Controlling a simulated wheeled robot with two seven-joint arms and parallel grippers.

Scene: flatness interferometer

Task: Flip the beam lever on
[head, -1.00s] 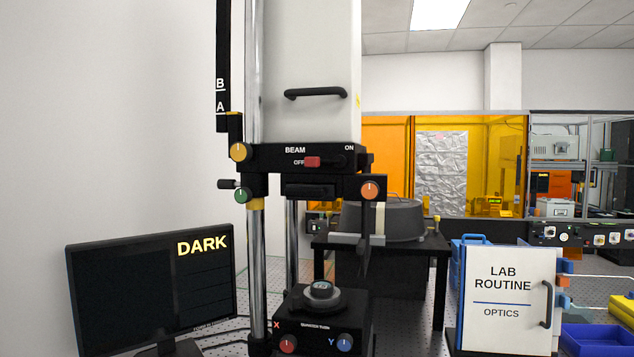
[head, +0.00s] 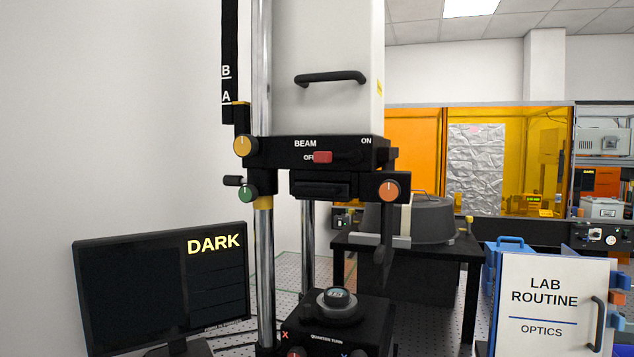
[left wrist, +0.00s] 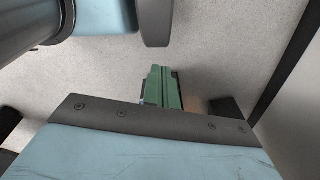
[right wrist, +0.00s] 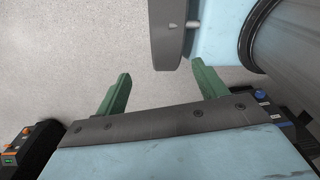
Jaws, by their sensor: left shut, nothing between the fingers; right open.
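The beam lever (head: 323,157) is a red tab on the black front panel (head: 270,150) of the interferometer. It sits at the left end of its slot, by the OFF label; ON is printed at the right end. The monitor (head: 160,290) reads DARK. Neither gripper shows in the head view. My left gripper (left wrist: 163,70) shows in the left wrist view, its green fingers shut together with nothing between them. My right gripper (right wrist: 163,75) shows in the right wrist view, its green fingers wide apart and empty, over pale floor. The lever is in neither wrist view.
A yellow knob (head: 245,146), a green knob (head: 247,193) and an orange knob (head: 389,191) stick out around the panel. A black handle (head: 330,78) is above it. A stage (head: 337,301) stands below.

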